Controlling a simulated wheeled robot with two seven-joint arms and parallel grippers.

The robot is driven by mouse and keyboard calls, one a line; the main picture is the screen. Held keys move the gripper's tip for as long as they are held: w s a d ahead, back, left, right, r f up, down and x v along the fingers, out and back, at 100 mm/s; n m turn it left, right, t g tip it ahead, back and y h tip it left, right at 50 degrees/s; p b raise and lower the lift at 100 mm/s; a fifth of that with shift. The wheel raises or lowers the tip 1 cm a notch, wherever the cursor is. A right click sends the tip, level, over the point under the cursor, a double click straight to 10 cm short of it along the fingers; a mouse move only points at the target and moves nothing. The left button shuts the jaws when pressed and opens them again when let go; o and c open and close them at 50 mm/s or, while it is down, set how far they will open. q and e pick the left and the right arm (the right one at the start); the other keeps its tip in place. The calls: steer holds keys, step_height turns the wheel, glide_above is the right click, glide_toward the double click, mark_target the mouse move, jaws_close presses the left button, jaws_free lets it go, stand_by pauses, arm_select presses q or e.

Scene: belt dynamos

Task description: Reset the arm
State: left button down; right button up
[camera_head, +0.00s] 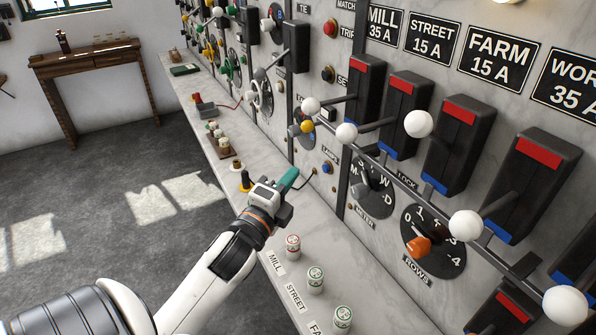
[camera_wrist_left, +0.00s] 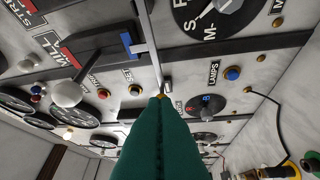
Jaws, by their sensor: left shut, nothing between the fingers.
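My left gripper (camera_head: 290,177) reaches in from the lower left in the head view, low in front of the marble switch panel (camera_head: 390,230). Its green fingers are shut together with nothing between them. In the left wrist view the green fingers (camera_wrist_left: 158,102) fill the lower middle, a seam running down between them, and point at the panel. Whether their tips touch the panel I cannot tell. My right gripper is in neither view.
Large switches with white knobs (camera_head: 419,124) jut from the panel at right. Below are a meter dial (camera_head: 372,190) and a rows dial (camera_head: 433,241). Several round labelled pieces (camera_head: 316,279) stand on the ledge (camera_head: 204,148). A wooden table (camera_head: 95,90) is far left; the floor between is clear.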

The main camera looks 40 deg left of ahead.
arm_select(q)
steer(key=shift+s+a+f, duration=0.1)
steer(key=shift+s+f, duration=0.05)
steer(key=shift+s, duration=0.1)
stand_by(0.3)
